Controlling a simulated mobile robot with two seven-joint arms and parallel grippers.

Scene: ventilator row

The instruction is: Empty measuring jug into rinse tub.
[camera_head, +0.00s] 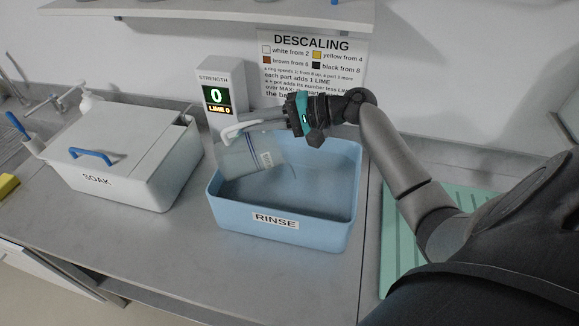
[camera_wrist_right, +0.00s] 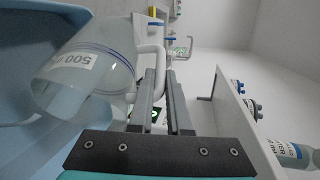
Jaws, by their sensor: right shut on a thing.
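The clear measuring jug (camera_head: 240,158) is tilted over the left part of the blue rinse tub (camera_head: 285,236). The tub carries a RINSE label on its front wall. My right gripper (camera_head: 252,121) is shut on the jug's white handle, above the tub's back left. In the right wrist view, the jug (camera_wrist_right: 100,62) is seen close up, with a 500 label and blue bands, beside my right gripper's fingers (camera_wrist_right: 165,98). A faint thin line shows to the right of the jug in the head view; I cannot tell whether it is liquid. My left gripper is not in view.
A lidded SOAK tub (camera_head: 125,185) with a blue handle stands at left. A strength display (camera_head: 219,88) reading 0 stands behind the rinse tub. A DESCALING sign (camera_head: 311,60) is on the wall. A green ribbed mat (camera_head: 455,215) lies at right, partly behind my arm.

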